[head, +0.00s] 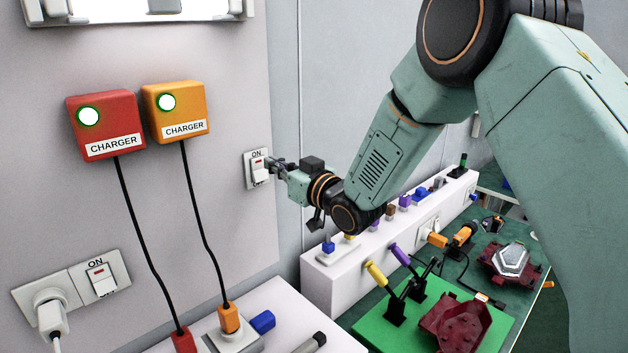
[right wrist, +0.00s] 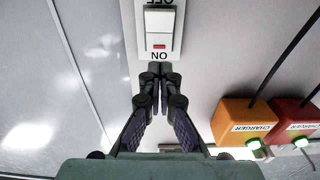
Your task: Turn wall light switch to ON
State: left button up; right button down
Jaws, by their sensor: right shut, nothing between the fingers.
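A white wall light switch (head: 257,169) with an ON label above its rocker is on the wall in the head view. It also shows upside down in the right wrist view (right wrist: 160,28), with ON at the gripper's end, OFF at the far end and a red mark on the rocker. My right gripper (head: 272,164) is shut and empty, its fingertips right at the switch. In the right wrist view the fingertips (right wrist: 159,72) lie just at the ON label; whether they touch the plate I cannot tell. My left gripper is out of view.
A red charger (head: 112,125) and an orange charger (head: 176,112) hang on the wall left of the switch, cables running down. A second switch (head: 102,279) and plugged socket (head: 50,303) are lower left. A white ledge (head: 330,268) and cluttered green bench lie below my right arm.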

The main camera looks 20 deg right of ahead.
jog(key=b+v, duration=0.1)
jog(key=v, duration=0.9)
jog(key=shift+r, duration=0.45)
jog(key=s+f+m+g+h, duration=0.1)
jog(key=s+f+g, duration=0.25)
jog(key=f, duration=0.55)
jog(key=s+a+f+m+g+h, duration=0.1)
jog(key=s+f+g, duration=0.1)
jog(key=s+f, duration=0.5)
jog(key=s+f+m+g+h, duration=0.1)
jog(key=s+f+g+h, duration=0.15)
jog(key=f, duration=0.95)
jog(key=s+d+f+m+g+h, duration=0.1)
jog(key=s+f+g, duration=0.5)
jog(key=s, duration=0.8)
jog(key=s+d+f+g+h, duration=0.1)
jog(key=s+f+g, duration=0.2)
jog(key=s+f, duration=0.75)
notch_tip(320, 180, down, 12)
jog(key=s+b, duration=0.2)
jog(key=b, duration=1.4)
jog(key=shift+s+a+b, duration=0.2)
jog(key=shift+s+b, duration=0.1)
jog(key=shift+s, duration=0.05)
